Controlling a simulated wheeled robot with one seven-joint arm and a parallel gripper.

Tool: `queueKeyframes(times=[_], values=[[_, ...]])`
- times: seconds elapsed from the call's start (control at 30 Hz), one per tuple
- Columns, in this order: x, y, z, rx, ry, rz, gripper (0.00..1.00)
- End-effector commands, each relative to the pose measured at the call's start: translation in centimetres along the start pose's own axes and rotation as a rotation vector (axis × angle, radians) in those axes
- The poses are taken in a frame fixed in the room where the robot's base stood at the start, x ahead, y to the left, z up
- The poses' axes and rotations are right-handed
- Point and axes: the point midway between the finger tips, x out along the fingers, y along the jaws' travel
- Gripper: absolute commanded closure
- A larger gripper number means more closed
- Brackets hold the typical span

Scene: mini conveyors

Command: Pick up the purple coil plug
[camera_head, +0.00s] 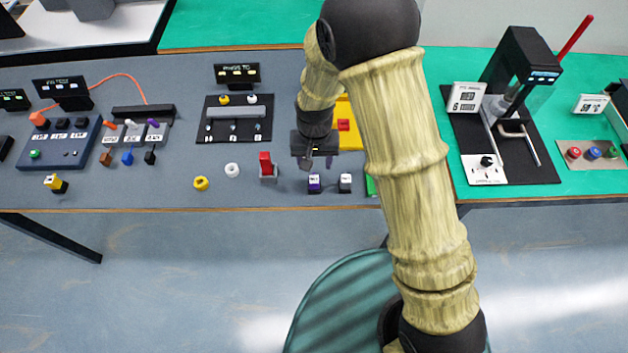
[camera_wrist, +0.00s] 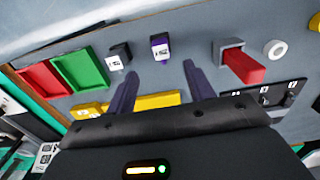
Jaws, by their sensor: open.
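The purple coil plug (camera_head: 314,185), a small purple block with a white label, stands near the front edge of the grey bench. In the wrist view the purple coil plug (camera_wrist: 160,47) shows just beyond the fingertips, roughly between their lines. My gripper (camera_head: 317,162) hangs close behind it in the head view. In the wrist view my gripper (camera_wrist: 159,70) has its two dark fingers apart, with nothing held. A similar black plug with a white label (camera_head: 345,183) stands to the right in the head view; it is on the left in the wrist view (camera_wrist: 119,56).
A red block in a grey holder (camera_head: 267,168), a white ring (camera_head: 232,170) and a yellow ring (camera_head: 201,184) lie to the left. In the wrist view, green (camera_wrist: 80,69) and red (camera_wrist: 43,88) trays lie left. A black panel (camera_head: 239,112) stands behind.

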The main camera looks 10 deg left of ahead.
Motion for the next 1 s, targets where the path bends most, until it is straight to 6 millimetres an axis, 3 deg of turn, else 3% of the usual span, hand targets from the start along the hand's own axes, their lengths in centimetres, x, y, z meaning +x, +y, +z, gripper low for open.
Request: queueKeyframes(times=[0.3, 0.77, 1.0], values=[[4.3, 0.0, 0.0, 0.0, -0.002, 0.001, 0.47], [5.0, 0.0, 0.0, 0.0, 0.0, 0.0, 0.47], [7.0, -0.1, -0.2, -0.001, -0.003, 0.001, 0.47]])
